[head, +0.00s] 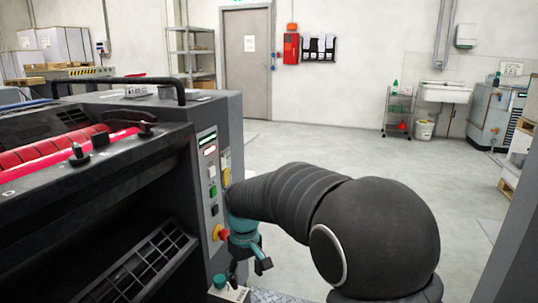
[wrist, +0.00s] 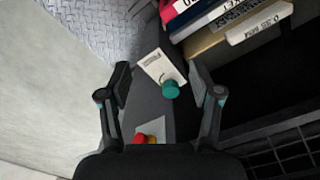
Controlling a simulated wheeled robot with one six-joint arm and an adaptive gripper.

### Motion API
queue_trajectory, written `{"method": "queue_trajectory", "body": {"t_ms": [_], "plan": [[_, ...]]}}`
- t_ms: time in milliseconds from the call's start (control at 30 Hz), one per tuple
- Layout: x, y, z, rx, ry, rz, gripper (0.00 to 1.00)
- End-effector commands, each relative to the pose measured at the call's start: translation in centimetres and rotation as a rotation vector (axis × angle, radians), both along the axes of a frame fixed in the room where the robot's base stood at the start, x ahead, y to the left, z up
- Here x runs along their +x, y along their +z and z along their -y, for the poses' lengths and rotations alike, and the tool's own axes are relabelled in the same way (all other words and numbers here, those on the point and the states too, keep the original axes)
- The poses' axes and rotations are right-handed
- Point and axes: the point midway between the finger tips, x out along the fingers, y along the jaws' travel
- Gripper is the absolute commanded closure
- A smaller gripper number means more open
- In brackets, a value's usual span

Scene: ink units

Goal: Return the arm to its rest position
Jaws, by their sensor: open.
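My gripper (head: 248,268) hangs beside the right end of the press (head: 95,200), below its button panel. In the wrist view my gripper (wrist: 163,80) has its two black fingers spread apart with nothing held between them. A teal knob (wrist: 170,89) with a white label card (wrist: 158,66) shows between and beyond the fingertips. The knob also shows in the head view (head: 220,281), just below my gripper. My black arm reaches in from the lower right of the head view and partly hides the gripper's base.
A red emergency button (head: 222,235) sits on the panel close to my gripper; it shows in the wrist view too (wrist: 140,138). Several labelled packs (wrist: 235,20) lie at the wrist view's upper right. The grey floor (head: 330,145) behind the arm is clear. A sink (head: 443,93) stands far back.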

Motion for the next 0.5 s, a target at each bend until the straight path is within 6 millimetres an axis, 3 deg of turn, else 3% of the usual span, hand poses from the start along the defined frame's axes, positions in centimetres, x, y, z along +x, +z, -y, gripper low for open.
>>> {"method": "queue_trajectory", "body": {"t_ms": [200,500], "plan": [[-5.4,3.0,5.8,0.028,-0.168,0.056,0.36],[-12.8,5.4,12.4,0.07,-0.353,0.144,0.36]]}}
